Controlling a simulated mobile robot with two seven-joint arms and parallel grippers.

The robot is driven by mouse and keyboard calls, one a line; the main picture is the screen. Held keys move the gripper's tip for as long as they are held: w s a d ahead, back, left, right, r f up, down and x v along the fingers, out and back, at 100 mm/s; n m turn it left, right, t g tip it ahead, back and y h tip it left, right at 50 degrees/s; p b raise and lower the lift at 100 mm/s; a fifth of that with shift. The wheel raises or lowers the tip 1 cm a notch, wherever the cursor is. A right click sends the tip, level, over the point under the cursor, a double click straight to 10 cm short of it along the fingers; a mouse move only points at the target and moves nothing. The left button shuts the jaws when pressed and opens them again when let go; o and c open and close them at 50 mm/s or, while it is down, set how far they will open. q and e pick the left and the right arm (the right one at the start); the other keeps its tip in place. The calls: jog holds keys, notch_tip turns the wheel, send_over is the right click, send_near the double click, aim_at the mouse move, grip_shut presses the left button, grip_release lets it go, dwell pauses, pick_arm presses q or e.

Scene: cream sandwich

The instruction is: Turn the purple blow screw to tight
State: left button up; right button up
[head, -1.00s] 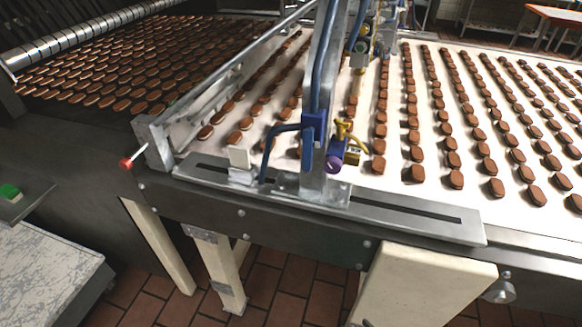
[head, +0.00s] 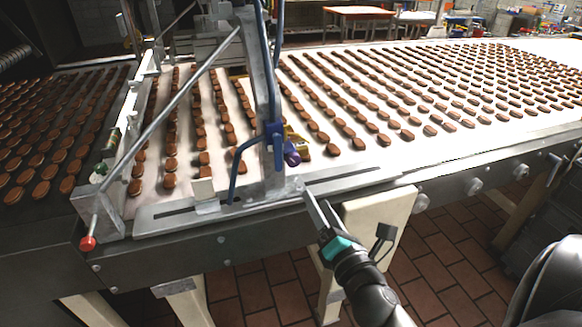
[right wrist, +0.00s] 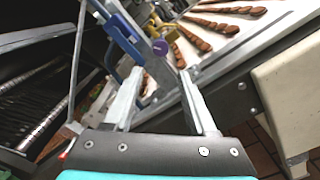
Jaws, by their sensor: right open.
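The purple blow screw (head: 292,157) is a small round knob on the right side of the blue clamp (head: 274,142) on the upright metal post, above the conveyor's near edge. In the right wrist view the purple knob (right wrist: 160,47) lies beyond the fingertips, roughly centred between them. My right gripper (head: 316,208) comes in from the lower right, below and a little right of the knob. Its two fingers (right wrist: 160,76) are apart with nothing between them, and it does not touch the knob. My left gripper is out of view.
A metal rail plate (head: 345,184) with a slot runs along the conveyor's near edge, under the post. Rows of brown biscuits (head: 384,140) cover the white belt. A red-tipped lever (head: 87,243) sticks out at the left. A cream box (head: 365,225) stands below the rail.

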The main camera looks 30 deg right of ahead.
aim_at(295, 162)
jog(key=x, duration=1.4)
jog(key=shift+w+p, duration=0.25)
jog(key=shift+p, duration=0.05)
grip_shut()
